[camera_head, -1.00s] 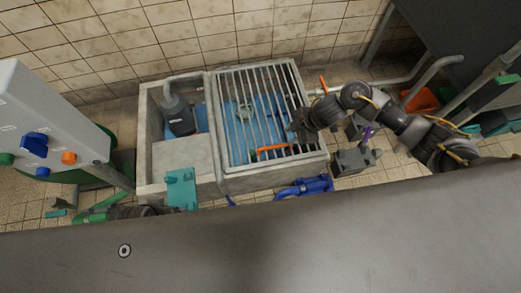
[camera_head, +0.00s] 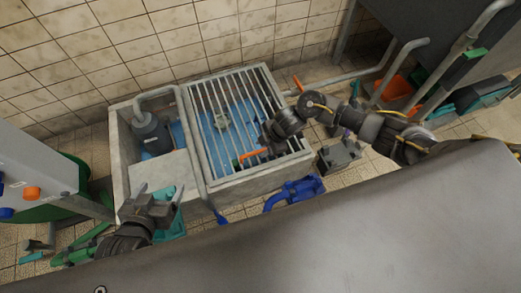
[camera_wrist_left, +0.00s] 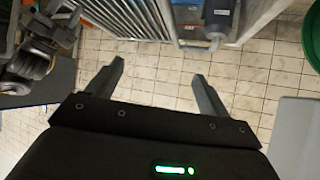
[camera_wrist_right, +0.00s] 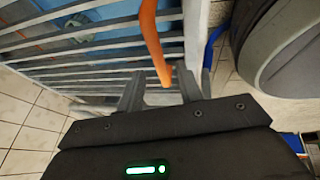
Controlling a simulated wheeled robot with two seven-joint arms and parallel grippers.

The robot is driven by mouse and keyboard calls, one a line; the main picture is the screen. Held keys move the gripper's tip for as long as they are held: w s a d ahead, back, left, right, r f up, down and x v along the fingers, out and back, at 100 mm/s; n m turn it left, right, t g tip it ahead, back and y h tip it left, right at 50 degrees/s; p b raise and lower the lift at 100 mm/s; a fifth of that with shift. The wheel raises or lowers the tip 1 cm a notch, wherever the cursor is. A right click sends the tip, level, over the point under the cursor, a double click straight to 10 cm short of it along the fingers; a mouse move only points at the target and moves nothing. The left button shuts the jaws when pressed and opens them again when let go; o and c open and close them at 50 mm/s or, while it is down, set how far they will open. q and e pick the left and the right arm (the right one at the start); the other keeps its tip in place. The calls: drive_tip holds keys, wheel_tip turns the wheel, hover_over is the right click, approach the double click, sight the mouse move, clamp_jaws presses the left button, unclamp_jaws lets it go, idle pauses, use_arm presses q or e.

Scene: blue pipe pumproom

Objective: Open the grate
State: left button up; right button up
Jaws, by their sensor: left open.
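The grate (camera_head: 283,103) is a metal frame with parallel bars, lying flat over the right part of a concrete basin. An orange handle (camera_head: 253,154) is at its near edge; it also shows in the right wrist view (camera_wrist_right: 153,40). My right gripper (camera_head: 266,139) is at the near side of the grate, beside the handle. In the right wrist view its fingers (camera_wrist_right: 158,82) are apart, with the handle's end between them and a gap visible on one side. My left gripper (camera_head: 160,190) is open and empty, in front of the basin's left part; its fingers (camera_wrist_left: 158,75) are spread over tiles.
The concrete basin's left part holds a grey pump (camera_head: 150,135) with a pipe. A blue pipe fitting (camera_head: 297,191) and a grey block (camera_head: 340,152) stand on the floor beside the basin. A control panel (camera_head: 35,160) stands at the left.

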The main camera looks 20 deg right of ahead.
use_arm(q)
drive_tip(key=shift+w+d+r+m+t+h+b, duration=0.15)
drive_tip(key=shift+w+d+r+t+h, duration=0.2)
drive_tip(key=shift+d+r+t, duration=0.25)
drive_tip(key=shift+w+d+r+m+t+h+b, duration=0.15)
drive_tip(key=shift+w+d+r+t+h, duration=0.3)
drive_tip(key=shift+r, duration=0.25)
use_arm(e)
drive_tip(key=shift+x, duration=1)
use_arm(q)
drive_tip(key=shift+s, duration=0.1)
use_arm(e)
drive_tip(key=shift+c, duration=0.5)
clamp_jaws()
